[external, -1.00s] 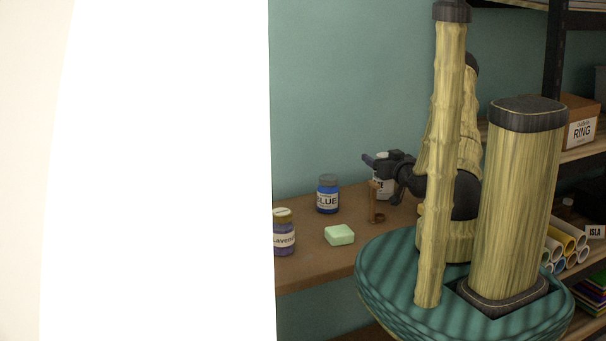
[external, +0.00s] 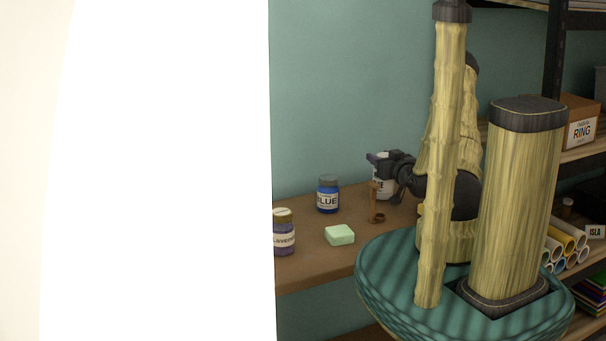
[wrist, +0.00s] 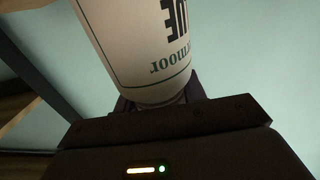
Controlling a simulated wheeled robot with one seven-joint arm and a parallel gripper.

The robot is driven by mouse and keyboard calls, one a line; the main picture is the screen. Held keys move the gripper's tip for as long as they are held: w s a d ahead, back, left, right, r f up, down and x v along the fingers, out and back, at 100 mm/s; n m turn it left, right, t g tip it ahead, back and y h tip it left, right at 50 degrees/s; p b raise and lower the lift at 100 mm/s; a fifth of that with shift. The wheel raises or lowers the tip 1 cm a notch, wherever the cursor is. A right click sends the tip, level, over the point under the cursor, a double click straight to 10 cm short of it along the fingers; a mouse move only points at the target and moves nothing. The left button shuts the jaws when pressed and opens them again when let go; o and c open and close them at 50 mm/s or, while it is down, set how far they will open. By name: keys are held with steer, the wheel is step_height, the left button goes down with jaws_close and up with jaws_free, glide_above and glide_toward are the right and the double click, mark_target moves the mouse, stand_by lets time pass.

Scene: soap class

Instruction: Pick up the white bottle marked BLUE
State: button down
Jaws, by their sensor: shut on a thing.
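The white bottle marked BLUE (external: 381,188) stands at the back of the brown table in the external view, mostly behind my gripper (external: 374,160). In the wrist view the white bottle (wrist: 137,45) fills the upper middle, with dark letters ending in "UE" upside down. My gripper (wrist: 160,100) is shut on it, with a dark finger on each side of its narrower end. In the external view, I cannot tell whether the bottle touches the table.
A blue jar with a label reading "LUE" (external: 328,197), a purple lavender jar (external: 283,238), a green soap bar (external: 340,235) and a small brown stand (external: 376,205) are on the table (external: 310,262). Shelves with a RING box (external: 580,130) are at right. A white shape hides the left.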

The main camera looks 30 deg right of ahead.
step_height(320, 180, up, 10)
stand_by(0.6)
